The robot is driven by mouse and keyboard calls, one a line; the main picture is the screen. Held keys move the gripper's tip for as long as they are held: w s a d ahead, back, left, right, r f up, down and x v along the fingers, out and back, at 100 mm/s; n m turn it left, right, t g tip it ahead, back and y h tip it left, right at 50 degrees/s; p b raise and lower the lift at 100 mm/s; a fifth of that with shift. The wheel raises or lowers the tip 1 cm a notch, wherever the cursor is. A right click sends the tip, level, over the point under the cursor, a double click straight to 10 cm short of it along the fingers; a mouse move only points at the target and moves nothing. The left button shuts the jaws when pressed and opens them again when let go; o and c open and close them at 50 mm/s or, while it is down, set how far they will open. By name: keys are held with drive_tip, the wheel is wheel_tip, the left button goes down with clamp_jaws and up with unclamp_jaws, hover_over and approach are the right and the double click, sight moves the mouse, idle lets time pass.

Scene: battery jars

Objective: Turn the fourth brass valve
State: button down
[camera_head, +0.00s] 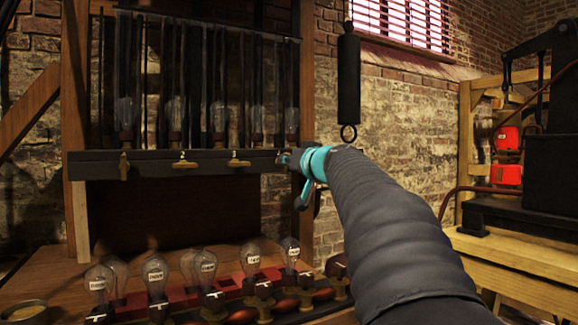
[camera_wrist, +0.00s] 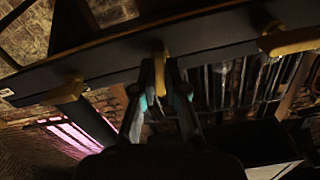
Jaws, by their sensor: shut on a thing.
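A dark beam (camera_head: 95,165) crosses the tall wooden frame, with three brass valves showing on it. The left valve (camera_head: 124,167) has its handle hanging down; the middle valve (camera_head: 183,161) and the right valve (camera_head: 238,160) have theirs roughly level. My gripper (camera_head: 286,160) is at the beam's right end and hides the valve there. In the wrist view, my gripper (camera_wrist: 160,92) is shut around the handle of a brass valve (camera_wrist: 158,62). Another brass valve (camera_wrist: 290,40) shows to its right, and a brass piece (camera_wrist: 68,90) to its left.
Glass bulbs with labels (camera_head: 155,275) stand in rows on the bench below the beam. Tall glass jars (camera_head: 175,110) are behind and above it. A black cylinder (camera_head: 348,80) with a ring hangs just right of the frame, close above my arm. Dark machinery stands at right.

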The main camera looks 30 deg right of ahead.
drive_tip(key=shift+d+f+m, duration=0.1)
drive_tip(key=shift+f+m, duration=0.05)
drive_tip(key=shift+m, duration=3.65)
drive_tip(key=shift+d+f+m, duration=0.1)
drive_tip(key=shift+m, duration=3.7)
drive_tip(key=c, duration=1.2)
unclamp_jaws()
drive_tip(key=shift+s, duration=0.1)
drive_tip(key=s, duration=1.1)
drive_tip(key=shift+s+d, duration=0.2)
drive_tip(key=shift+s, duration=0.2)
